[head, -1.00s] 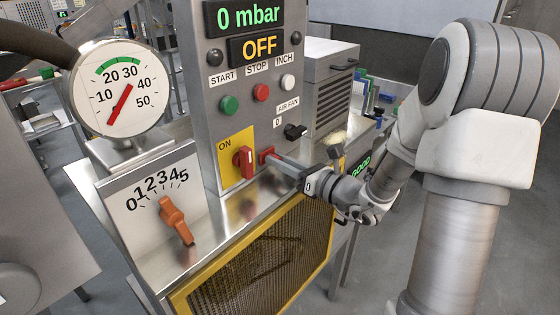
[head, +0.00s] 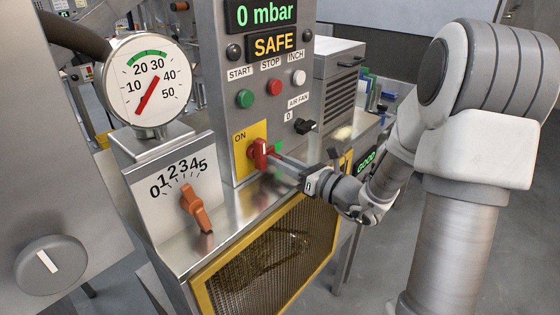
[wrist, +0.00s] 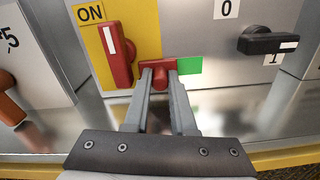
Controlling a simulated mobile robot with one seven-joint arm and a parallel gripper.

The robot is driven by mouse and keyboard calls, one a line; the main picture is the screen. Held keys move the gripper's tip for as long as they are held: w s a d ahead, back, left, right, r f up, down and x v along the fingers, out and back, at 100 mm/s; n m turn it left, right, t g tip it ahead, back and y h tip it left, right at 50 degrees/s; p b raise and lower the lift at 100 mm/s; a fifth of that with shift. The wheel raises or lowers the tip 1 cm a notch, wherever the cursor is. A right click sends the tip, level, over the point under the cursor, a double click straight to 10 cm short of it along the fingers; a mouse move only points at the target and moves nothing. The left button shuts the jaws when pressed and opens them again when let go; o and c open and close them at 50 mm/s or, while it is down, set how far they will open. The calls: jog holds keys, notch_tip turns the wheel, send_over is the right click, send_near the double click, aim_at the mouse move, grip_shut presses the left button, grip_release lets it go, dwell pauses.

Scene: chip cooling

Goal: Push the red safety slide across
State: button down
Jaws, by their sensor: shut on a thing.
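The red safety slide (wrist: 157,65) sits on the steel panel just right of the red ON switch (wrist: 116,48) in the wrist view. A green patch (wrist: 189,65) shows on the slide's right. My gripper (wrist: 159,76) is shut on the slide's knob, fingers straight onto the panel. In the head view my gripper (head: 275,160) reaches the panel from the right, and the slide is mostly hidden behind the fingers and the red ON switch (head: 260,153). The display (head: 272,43) reads SAFE, above START, STOP and INCH buttons.
A black AIR FAN knob (head: 306,127) is right of the slide. A gauge (head: 145,83) and an orange lever (head: 196,208) stand on the left. A yellow-framed mesh guard (head: 268,255) is below the ledge.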

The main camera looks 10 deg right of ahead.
jog(key=c, duration=0.7)
grip_release()
jog(key=shift+s+a, duration=0.2)
jog(key=shift+a, duration=0.05)
jog(key=shift+c, duration=0.2)
jog(key=shift+w+d, duration=0.1)
